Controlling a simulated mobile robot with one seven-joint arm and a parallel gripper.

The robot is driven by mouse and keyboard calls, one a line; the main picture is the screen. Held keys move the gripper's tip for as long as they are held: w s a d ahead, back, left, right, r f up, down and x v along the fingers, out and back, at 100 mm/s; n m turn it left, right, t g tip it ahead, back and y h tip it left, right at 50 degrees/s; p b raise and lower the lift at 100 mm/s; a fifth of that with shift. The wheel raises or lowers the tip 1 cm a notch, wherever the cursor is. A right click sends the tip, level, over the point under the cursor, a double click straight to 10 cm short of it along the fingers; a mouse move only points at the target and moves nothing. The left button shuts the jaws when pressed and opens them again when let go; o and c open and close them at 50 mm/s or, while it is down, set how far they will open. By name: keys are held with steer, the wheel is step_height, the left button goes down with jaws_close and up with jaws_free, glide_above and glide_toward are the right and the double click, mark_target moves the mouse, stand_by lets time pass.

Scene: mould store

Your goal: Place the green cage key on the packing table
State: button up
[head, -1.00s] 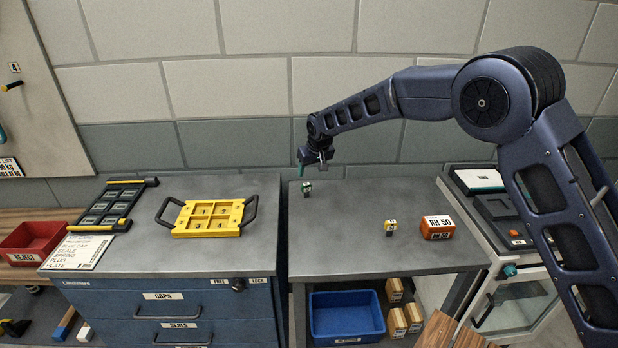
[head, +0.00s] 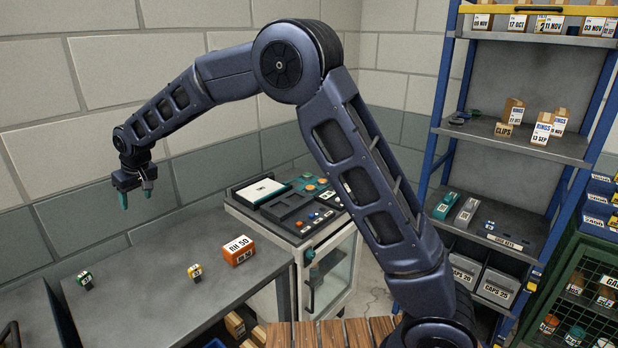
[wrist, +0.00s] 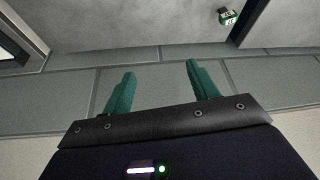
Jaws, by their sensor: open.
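My gripper (head: 136,196) is open and empty, its teal fingers hanging above the back of a grey-topped table (head: 150,311). In the wrist view the open fingers (wrist: 161,70) have nothing between them. A green oblong piece (head: 445,205) lies on the rack's middle shelf, left of a label that seems to end in KEYS. A small green-topped item with a white mark (head: 85,280) stands on the grey table, and shows in the wrist view (wrist: 228,17). I cannot tell which green thing is the cage key, nor which table is the packing table.
A yellow-topped item (head: 195,271) and an orange RH 50 box (head: 238,250) stand on the grey table. A grey piece (head: 467,211) lies on the rack shelf. A green mesh cage (head: 580,300) stands at right.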

steer(key=w+d+r+m, duration=0.1)
steer(key=w+d+r, duration=0.3)
steer(key=d, duration=0.6)
steer(key=w+d+r+m, duration=0.1)
steer(key=w+d+r, duration=0.35)
steer(key=d, duration=0.45)
steer(key=d+r+m+t+h, duration=0.1)
steer(key=d+r+m, duration=0.15)
steer(key=d, duration=0.95)
steer(key=d+r+m, duration=0.1)
steer(key=d+r, duration=0.2)
steer(key=d, duration=0.8)
steer(key=s+d+m+h, duration=0.1)
steer(key=s+d, duration=0.2)
steer(key=d, duration=0.4)
steer(key=s+d+m+t, duration=0.1)
steer(key=s+d, duration=0.2)
steer(key=d, duration=0.4)
steer(key=s+d+m+h, duration=0.1)
steer(key=s+d, duration=0.2)
steer(key=d, duration=0.4)
steer(key=s+d+f+m+h, duration=0.1)
steer(key=s+d+f+m, duration=0.2)
steer(key=s+d, duration=0.8)
steer(key=s+f, duration=0.1)
steer(key=s, duration=0.1)
steer(key=shift+s+f, duration=0.35)
steer(key=shift+f, duration=0.05)
